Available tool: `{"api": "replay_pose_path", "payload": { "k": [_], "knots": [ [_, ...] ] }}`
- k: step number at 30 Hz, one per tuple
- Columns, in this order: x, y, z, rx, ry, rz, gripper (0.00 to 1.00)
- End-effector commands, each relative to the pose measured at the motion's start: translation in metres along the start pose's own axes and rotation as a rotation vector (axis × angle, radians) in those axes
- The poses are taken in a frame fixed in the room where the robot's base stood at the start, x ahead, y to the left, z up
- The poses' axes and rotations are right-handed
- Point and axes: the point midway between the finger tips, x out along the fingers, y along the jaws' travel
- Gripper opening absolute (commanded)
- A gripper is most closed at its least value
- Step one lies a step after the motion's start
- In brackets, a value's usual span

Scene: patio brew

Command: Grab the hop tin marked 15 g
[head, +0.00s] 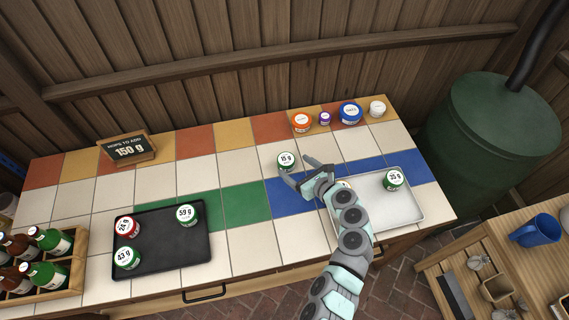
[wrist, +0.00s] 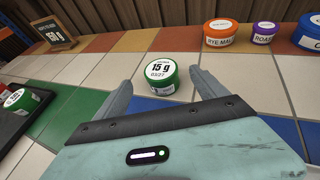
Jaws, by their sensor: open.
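The hop tin marked 15 g (head: 286,162) is a small green tin with a white lid label. It stands on a white tile in the middle of the counter. In the wrist view the same tin (wrist: 157,79) shows its 15 g label, just beyond and between my fingertips. My gripper (head: 302,172) is open and empty, close to the tin on its near side. In the wrist view my gripper's two fingers (wrist: 160,88) are spread to either side, with the tin ahead of them.
A black tray (head: 160,262) at left holds tins marked 24 g, 59 g and 43 g. A light tray (head: 405,226) at right holds a 35 g tin (head: 394,180). Several tubs, including an orange one (head: 302,123), line the back right. A 150 g sign (head: 128,150) stands back left.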

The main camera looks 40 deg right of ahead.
Motion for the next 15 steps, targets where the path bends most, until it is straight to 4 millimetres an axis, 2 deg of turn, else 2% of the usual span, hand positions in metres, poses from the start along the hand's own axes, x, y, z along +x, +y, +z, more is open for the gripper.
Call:
{"api": "replay_pose_path", "payload": {
  "k": [6,15],
  "knots": [
    [0.033,0.001,-0.001,-0.001,0.001,0.002,0.82],
    [0.051,0.000,-0.001,-0.004,0.001,0.000,0.82]
  ]
}}
